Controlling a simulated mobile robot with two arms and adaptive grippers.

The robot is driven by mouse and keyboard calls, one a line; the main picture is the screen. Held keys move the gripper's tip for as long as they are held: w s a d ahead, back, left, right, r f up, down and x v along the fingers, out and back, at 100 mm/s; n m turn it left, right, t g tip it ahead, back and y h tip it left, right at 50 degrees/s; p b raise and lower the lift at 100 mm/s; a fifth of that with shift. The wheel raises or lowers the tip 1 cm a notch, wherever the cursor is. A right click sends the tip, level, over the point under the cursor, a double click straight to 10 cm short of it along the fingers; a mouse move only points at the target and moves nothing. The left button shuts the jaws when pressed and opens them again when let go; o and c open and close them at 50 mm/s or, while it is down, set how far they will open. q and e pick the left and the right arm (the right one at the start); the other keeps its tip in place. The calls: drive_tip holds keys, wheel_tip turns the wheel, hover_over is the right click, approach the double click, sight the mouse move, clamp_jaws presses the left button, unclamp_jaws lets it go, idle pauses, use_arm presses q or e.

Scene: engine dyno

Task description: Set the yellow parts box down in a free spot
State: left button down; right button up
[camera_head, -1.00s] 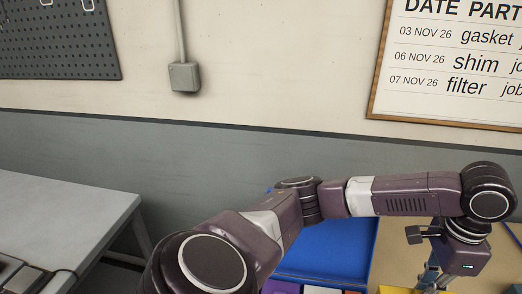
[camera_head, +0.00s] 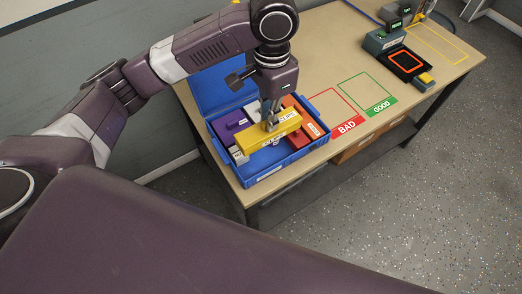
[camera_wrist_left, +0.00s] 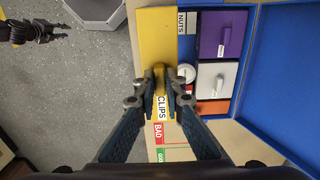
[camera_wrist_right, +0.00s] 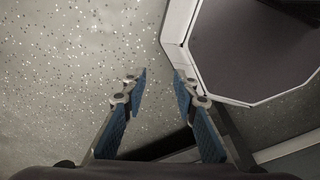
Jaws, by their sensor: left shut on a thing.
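The yellow parts box (camera_head: 278,131), labelled CLIPS, is in my left gripper (camera_head: 270,122). In the left wrist view the jaws (camera_wrist_left: 160,90) are shut on the handle of the yellow box (camera_wrist_left: 156,38). In the head view the box overlaps the open blue case (camera_head: 279,176) and appears to be over it; the gap below is hard to judge. The case holds purple (camera_head: 228,125), white (camera_wrist_left: 218,80) and orange-red (camera_head: 304,115) boxes, and one labelled NUTS (camera_wrist_left: 182,22). My right gripper (camera_wrist_right: 160,88) is open and empty above the floor.
The wooden table (camera_head: 320,77) bears a red BAD outline (camera_head: 345,127) and a green GOOD outline (camera_head: 381,107), both empty. Beyond stands a device with an orange-framed top (camera_head: 407,61), near an empty yellow outline (camera_head: 440,45). The case's blue lid (camera_head: 215,85) stands open behind it.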

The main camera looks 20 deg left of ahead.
use_arm(q)
wheel_tip(320, 180, down, 15)
drive_tip(key=shift+a+f+p, duration=0.15)
drive_tip(key=shift+f+p, duration=0.05)
drive_tip(key=shift+p, duration=0.6)
drive_tip(key=shift+f, duration=0.1)
drive_tip(key=c, duration=2)
unclamp_jaws()
drive_tip(key=shift+c, duration=0.2)
wheel_tip(320, 180, up, 12)
drive_tip(key=shift+r+b, duration=0.15)
drive_tip(key=shift+b, duration=0.8)
